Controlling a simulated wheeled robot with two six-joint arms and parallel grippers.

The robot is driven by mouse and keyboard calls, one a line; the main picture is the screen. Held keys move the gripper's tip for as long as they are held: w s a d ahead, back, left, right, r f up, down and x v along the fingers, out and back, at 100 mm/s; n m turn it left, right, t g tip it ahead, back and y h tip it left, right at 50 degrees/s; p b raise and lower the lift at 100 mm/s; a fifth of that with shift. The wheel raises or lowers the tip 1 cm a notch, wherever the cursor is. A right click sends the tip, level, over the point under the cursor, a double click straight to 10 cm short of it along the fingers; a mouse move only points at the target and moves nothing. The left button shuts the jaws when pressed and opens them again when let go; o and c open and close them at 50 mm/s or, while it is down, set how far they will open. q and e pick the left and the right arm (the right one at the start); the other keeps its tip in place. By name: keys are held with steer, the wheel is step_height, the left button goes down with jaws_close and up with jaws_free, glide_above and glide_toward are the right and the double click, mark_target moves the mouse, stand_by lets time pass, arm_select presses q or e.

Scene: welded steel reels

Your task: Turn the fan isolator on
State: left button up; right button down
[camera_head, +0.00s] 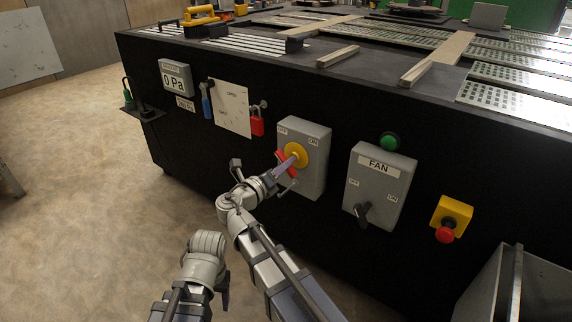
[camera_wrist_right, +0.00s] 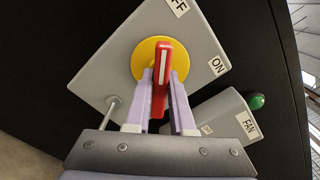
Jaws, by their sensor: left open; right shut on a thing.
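The isolator box (camera_head: 315,168) is grey, with a yellow disc (camera_head: 298,150) and a red handle (camera_head: 283,158). Its OFF label is at upper left and its ON label at upper right. The red handle (camera_wrist_right: 161,75) slants toward the OFF side. My right gripper (camera_head: 284,170) is shut on this handle, with a finger on each side in the wrist view (camera_wrist_right: 160,95). To the right is a grey box (camera_head: 388,185) labelled FAN with a black knob (camera_head: 362,212). My left gripper (camera_head: 222,290) is low at left, away from the panel; its fingers are hardly visible.
A red padlock (camera_head: 257,122), a white card (camera_head: 230,108) and a gauge reading 0 Pa (camera_head: 175,77) are left of the isolator. A green lamp (camera_head: 389,142) is above the FAN box. A red stop button (camera_head: 446,234) is at right.

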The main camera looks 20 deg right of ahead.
steer(key=shift+m, duration=0.3)
steer(key=m, duration=0.3)
steer(key=shift+m, duration=0.4)
steer(key=m, duration=0.9)
steer(key=shift+m, duration=2.2)
steer(key=c, duration=0.8)
jaws_free()
